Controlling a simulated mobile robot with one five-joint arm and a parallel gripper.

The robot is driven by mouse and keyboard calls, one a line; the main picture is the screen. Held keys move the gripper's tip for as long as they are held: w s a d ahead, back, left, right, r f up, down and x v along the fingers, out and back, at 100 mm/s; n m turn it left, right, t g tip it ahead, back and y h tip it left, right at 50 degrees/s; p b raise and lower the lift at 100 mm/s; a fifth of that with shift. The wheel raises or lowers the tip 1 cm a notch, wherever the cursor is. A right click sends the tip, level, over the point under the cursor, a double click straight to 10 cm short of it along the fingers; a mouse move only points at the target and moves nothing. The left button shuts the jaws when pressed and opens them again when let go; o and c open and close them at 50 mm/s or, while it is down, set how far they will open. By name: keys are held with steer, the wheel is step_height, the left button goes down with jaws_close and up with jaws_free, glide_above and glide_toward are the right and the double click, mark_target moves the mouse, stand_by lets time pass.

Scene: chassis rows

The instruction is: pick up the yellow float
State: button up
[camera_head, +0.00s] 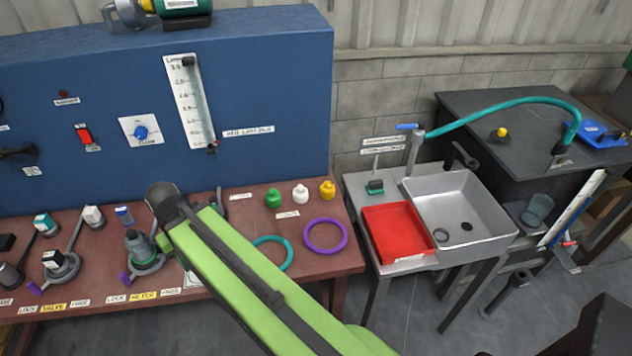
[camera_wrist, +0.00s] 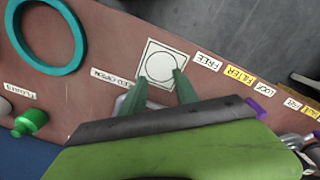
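The yellow float (camera_head: 327,190) stands upright on the red-brown bench at the right end of a short row. Beside it are a white float (camera_head: 300,194) and a green float (camera_head: 273,198). In the wrist view the green float (camera_wrist: 31,122) shows at the left edge, with part of a white one; the yellow float is not in that view. My gripper (camera_wrist: 161,76) is open and empty, its two green fingers apart over a white card with a circle (camera_wrist: 168,60). In the head view my green arm largely hides the gripper, left of the floats.
A purple ring (camera_head: 325,250) and a teal ring (camera_wrist: 78,50) lie in front of the floats. A blue panel (camera_head: 280,90) rises behind them. Valve parts (camera_head: 140,250) crowd the bench's left side. A red tray (camera_head: 392,235) and a sink (camera_head: 490,230) stand to the right.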

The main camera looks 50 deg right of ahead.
steer(key=shift+o, duration=0.3)
steer(key=shift+a+r, duration=0.2)
